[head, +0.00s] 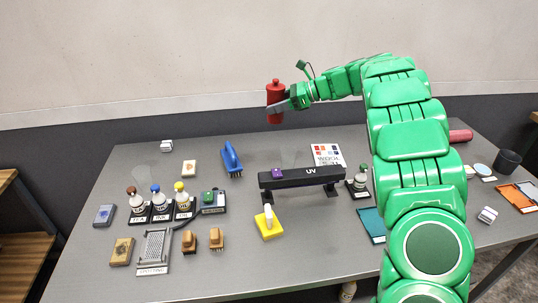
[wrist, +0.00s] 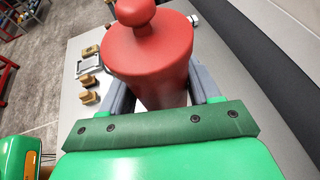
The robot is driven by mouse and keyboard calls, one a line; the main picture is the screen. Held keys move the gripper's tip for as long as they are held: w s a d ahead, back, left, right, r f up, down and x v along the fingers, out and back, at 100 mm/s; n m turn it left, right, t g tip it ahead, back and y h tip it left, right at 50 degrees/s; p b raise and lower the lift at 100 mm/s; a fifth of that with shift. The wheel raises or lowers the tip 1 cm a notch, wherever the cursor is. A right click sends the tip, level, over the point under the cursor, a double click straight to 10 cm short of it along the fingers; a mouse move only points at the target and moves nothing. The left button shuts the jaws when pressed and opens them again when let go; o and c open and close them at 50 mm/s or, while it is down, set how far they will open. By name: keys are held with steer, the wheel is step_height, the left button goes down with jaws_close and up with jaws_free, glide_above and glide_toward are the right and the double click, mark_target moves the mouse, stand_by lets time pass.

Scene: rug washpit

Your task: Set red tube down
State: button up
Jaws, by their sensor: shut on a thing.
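My gripper (head: 279,106) is shut on the red tube (head: 275,91), a thick red cylinder with a round knob on top. The tube is upright and held in the air above the far side of the grey table (head: 120,190), against the wall in the head view. In the wrist view the red tube (wrist: 150,55) sits between the two grey fingers of my gripper (wrist: 163,88), its knob toward the top edge. Its underside is hidden in the wrist view.
A black UV bar (head: 301,178) stands mid-table. Labelled bottles (head: 157,202) stand at left. A red roll (head: 461,136) lies at far right. Bare table shows between brush and UV bar.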

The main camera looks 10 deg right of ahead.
step_height(320, 180, down, 10)
steer(key=w+f, duration=1)
steer(key=w, duration=0.3)
steer(key=shift+w+f, duration=0.2)
steer(key=shift+w, duration=0.15)
stand_by(0.6)
steer(key=shift+f, duration=0.1)
steer(key=shift+w+f, duration=0.15)
steer(key=shift+f, duration=1.5)
steer(key=shift+f, duration=0.15)
steer(key=o, duration=1.1)
